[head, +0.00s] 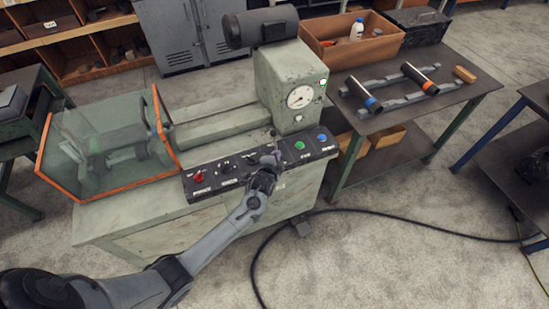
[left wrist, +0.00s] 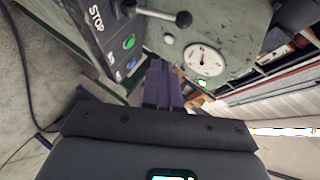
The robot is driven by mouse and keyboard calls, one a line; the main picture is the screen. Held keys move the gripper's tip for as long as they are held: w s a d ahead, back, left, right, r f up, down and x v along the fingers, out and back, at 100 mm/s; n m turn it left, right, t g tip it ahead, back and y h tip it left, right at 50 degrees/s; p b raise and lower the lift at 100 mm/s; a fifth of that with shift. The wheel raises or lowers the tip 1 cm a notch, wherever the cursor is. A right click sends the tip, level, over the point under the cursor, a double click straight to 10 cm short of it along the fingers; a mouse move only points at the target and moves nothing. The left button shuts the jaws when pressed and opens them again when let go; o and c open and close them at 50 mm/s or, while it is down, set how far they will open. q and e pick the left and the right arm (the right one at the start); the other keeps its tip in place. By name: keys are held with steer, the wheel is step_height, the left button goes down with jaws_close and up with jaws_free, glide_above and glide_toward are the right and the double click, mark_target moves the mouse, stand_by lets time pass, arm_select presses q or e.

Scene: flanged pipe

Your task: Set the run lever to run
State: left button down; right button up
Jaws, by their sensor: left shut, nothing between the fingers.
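The run lever (left wrist: 160,14) shows in the left wrist view as a metal rod ending in a dark round knob, coming off the panel near the top. In the head view its dark knob (head: 272,132) stands just above the black control panel (head: 228,169). My left gripper (head: 274,157) is over the panel, close below the lever. In the left wrist view its purplish fingers (left wrist: 162,72) are together and empty, apart from the lever. The gripper and wrist hide part of the panel and the lever's base in the head view. My right gripper is not in view.
The panel carries a red knob (head: 198,176), a green button (head: 299,146) and a blue button (head: 322,137). A dial gauge (head: 301,96) sits on the machine's headstock above. An orange-framed clear guard (head: 110,137) covers the left end. A bench with pipes (head: 419,77) stands right.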

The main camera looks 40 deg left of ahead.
arm_select(q)
steer(key=shift+v, duration=1.25)
steer(key=shift+f, duration=0.1)
steer(key=s+f+g, duration=0.2)
steer(key=s+f, duration=0.5)
steer(key=s+d+r+n+g+h, duration=0.1)
steer(key=s+d+r+h, duration=0.1)
steer(key=s+d, duration=0.5)
steer(key=s+d+r+n+g+h, duration=0.1)
steer(key=s+d+g+h, duration=0.1)
steer(key=s, duration=0.9)
steer(key=s+d+r+n+g+h, duration=0.1)
steer(key=s+d+r+n+g, duration=0.35)
steer(key=s+r, duration=0.5)
step_height(320, 180, up, 17)
steer(key=n+p, duration=0.2)
steer(key=p, duration=1.5)
steer(key=shift+w+a, duration=0.25)
steer(key=shift+a, duration=0.2)
